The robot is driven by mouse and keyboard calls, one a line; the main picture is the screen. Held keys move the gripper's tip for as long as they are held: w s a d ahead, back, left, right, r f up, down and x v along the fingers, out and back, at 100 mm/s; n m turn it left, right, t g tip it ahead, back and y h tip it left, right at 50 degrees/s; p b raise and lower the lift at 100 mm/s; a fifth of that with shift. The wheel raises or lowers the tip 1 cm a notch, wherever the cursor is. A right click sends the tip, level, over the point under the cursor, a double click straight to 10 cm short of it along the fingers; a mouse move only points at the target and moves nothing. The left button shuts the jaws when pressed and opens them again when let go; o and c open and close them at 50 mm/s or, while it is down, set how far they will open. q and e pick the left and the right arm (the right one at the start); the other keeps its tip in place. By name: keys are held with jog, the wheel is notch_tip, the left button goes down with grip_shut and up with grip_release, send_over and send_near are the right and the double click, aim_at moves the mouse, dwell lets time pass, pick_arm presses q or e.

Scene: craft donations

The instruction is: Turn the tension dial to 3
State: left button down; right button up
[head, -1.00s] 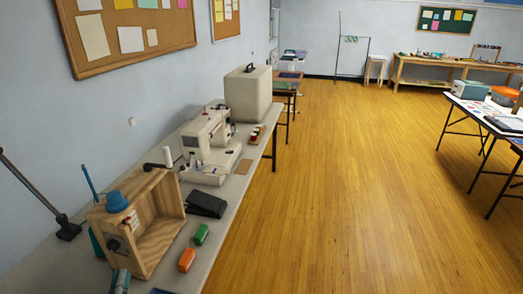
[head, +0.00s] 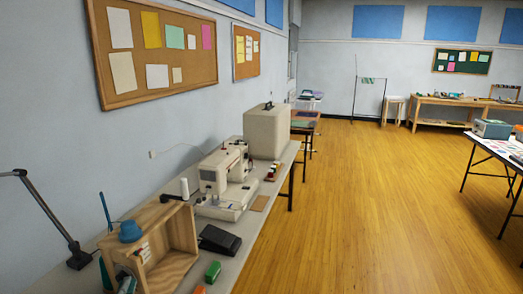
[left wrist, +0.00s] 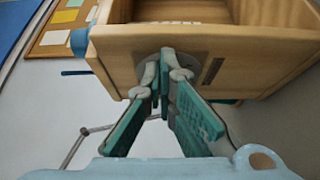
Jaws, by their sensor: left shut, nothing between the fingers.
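A wooden box (head: 176,266) stands open-sided at the near end of the long table. In the left wrist view, its wooden panel (left wrist: 118,52) bears a round grey disc (left wrist: 205,62), largely hidden behind my fingertips. I cannot read any number or pointer there. My left gripper (left wrist: 165,80), with teal fingers, is shut and empty, its tips close in front of the disc; I cannot tell whether they touch. In the head view it is partly cut off at the bottom (head: 126,284). A cream sewing machine (head: 224,178) stands beyond the box; no dial reading shows on it.
A blue cap-like thing (head: 130,231) sits on the box. A black pedal (head: 219,239), a green block (head: 212,271) and a white spool (head: 184,188) are close by. A dark lamp arm (head: 50,215) stands at left. Open floor (head: 365,220) lies to the right.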

pick_arm(q)
jog(key=shift+a, duration=0.15)
dwell(0.4)
jog(key=shift+f, duration=0.15)
jog(key=shift+w+f+b, duration=0.1)
jog(key=shift+f+b, duration=0.75)
jog(key=shift+b, duration=0.1)
jog(key=s+a+p, duration=0.1)
jog(key=s, duration=0.5)
jog(key=shift+p, duration=0.35)
jog(key=shift+f, duration=0.1)
